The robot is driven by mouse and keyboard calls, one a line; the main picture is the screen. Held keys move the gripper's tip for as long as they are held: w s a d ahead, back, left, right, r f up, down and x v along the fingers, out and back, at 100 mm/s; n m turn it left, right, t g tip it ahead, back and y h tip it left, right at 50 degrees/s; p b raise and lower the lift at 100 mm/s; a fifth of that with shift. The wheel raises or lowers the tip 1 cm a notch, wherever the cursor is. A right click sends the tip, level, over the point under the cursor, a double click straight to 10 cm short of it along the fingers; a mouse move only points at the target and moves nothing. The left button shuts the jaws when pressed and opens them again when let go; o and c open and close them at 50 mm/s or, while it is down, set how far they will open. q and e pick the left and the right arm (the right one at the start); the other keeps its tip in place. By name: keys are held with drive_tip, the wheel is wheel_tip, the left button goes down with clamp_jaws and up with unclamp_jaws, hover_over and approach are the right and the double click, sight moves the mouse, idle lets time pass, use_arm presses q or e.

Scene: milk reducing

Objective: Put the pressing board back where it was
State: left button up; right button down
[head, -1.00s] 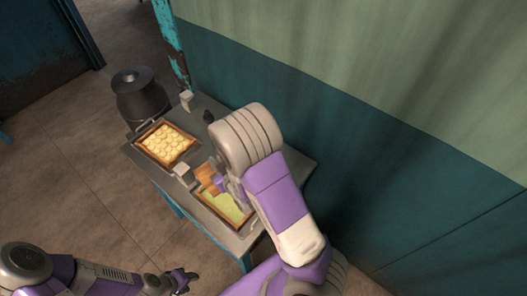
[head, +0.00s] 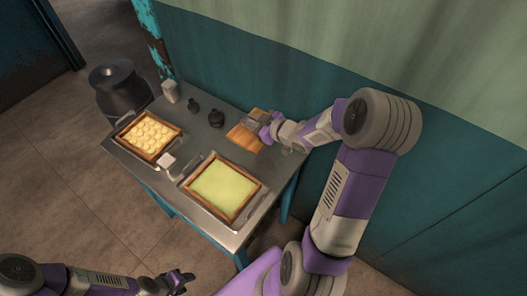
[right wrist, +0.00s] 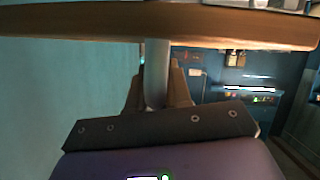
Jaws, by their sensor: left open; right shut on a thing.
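The pressing board (head: 238,138) is a flat wooden board at the back right of the table, near the wall. My right gripper (head: 265,127) is shut on its handle. In the right wrist view the board's wooden edge (right wrist: 150,22) spans the top, and the grey handle (right wrist: 156,75) stands between the fingers. I cannot tell whether the board touches the tabletop. My left gripper (head: 183,280) is open and empty, low in the head view and away from the table.
A wood-framed tray of yellow-green curd (head: 222,190) lies on the table's front right. Another tray with several round pieces (head: 150,135) lies at the left. A dark pot (head: 118,88) stands behind.

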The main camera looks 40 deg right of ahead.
drive_tip(key=shift+s+d, duration=0.25)
drive_tip(key=shift+d, duration=0.25)
drive_tip(key=shift+s+d, duration=0.2)
drive_tip(key=shift+d, duration=0.25)
wheel_tip(320, 180, down, 5)
drive_tip(key=b, duration=0.2)
drive_tip(key=shift+d+f+b, duration=0.1)
drive_tip(key=shift+f+b, duration=0.1)
drive_tip(key=shift+b, duration=0.2)
drive_tip(key=shift+f+b, duration=0.9)
drive_tip(key=shift+f, duration=1.4)
drive_tip(key=shift+r, duration=0.1)
drive_tip(key=shift+f+b, duration=0.4)
drive_tip(key=shift+f, duration=0.2)
drive_tip(key=c, duration=1.1)
unclamp_jaws()
drive_tip(key=shift+s, duration=0.1)
drive_tip(key=shift+o, duration=0.2)
